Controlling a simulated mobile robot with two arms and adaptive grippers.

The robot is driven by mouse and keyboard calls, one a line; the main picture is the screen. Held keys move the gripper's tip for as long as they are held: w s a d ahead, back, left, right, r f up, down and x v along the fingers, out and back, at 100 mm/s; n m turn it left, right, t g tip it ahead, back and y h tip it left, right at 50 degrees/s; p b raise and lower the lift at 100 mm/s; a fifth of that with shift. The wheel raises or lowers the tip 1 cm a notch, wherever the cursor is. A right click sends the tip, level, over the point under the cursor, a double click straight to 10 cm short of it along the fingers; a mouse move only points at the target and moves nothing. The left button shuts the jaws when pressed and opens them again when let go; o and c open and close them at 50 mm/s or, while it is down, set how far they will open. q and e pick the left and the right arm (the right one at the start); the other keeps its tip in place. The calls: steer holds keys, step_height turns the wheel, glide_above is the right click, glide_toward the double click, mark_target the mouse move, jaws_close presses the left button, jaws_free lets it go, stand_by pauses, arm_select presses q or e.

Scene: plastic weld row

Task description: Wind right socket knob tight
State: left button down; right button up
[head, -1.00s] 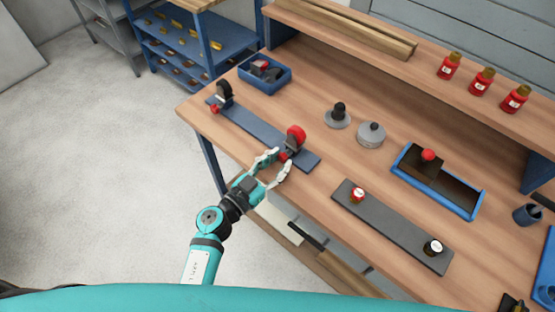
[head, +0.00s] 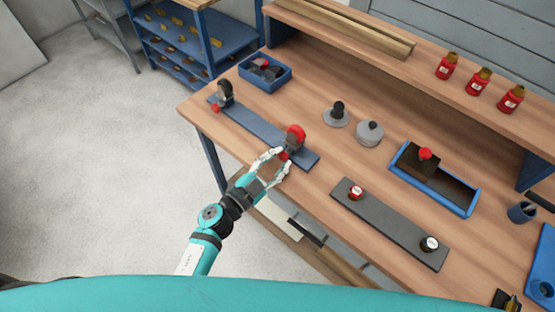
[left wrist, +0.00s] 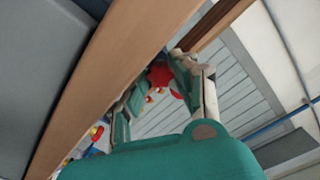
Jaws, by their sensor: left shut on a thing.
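The blue plate (head: 248,122) lies along the table's front left edge and carries two dark sockets. The right socket (head: 294,141) has a red round part on top and a small red knob (head: 284,156) on its front side. The left socket (head: 225,93) has a black top and its own red knob (head: 215,107). My left gripper (head: 282,161) is at the right socket's knob, its fingers shut on it and partly covering it. In the left wrist view, red (left wrist: 160,76) shows between the fingertips. My right gripper is not in view.
Behind are a blue bin (head: 286,80), grey discs (head: 369,134) and a blue tray (head: 461,207). Bare tabletop lies between the two plates.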

arm_select(q)
steer(key=c, duration=1)
jaws_free()
steer(key=shift+c, duration=0.2)
steer(key=v, duration=1.2)
